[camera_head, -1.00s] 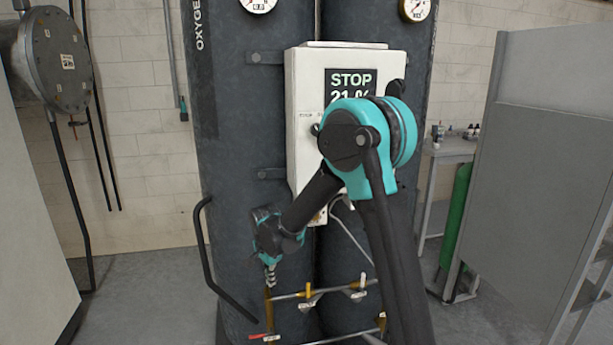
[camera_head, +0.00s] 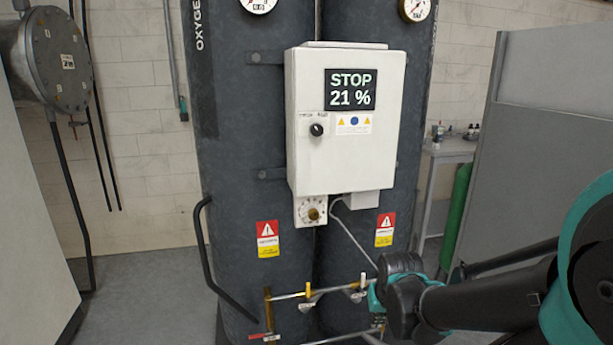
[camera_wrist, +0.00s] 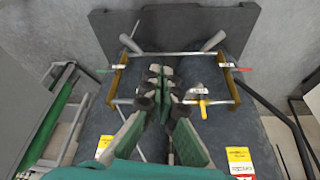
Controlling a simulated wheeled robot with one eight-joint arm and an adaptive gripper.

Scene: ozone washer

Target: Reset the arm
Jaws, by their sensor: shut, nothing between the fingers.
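My arm reaches in from the right edge in the head view, with its teal and black wrist low in front of the right tank. My gripper (camera_wrist: 162,92) shows in the wrist view, shut and empty. Its fingers stand over the brass-and-steel pipe frame, apparently apart from it. In the head view the fingertips are hard to make out. The white control box (camera_head: 345,165) is fully visible, its screen (camera_head: 350,89) reading "STOP 21 %". A black knob (camera_head: 316,129) sits below the screen's left side.
Two dark tanks (camera_head: 237,190) stand behind the box. The pipe frame (camera_head: 268,307) has a red-handled valve (camera_head: 262,336) and a yellow-handled valve (camera_head: 309,289). It also shows in the wrist view (camera_wrist: 122,70). A grey panel (camera_head: 545,150) stands at right. Floor at left is clear (camera_head: 140,300).

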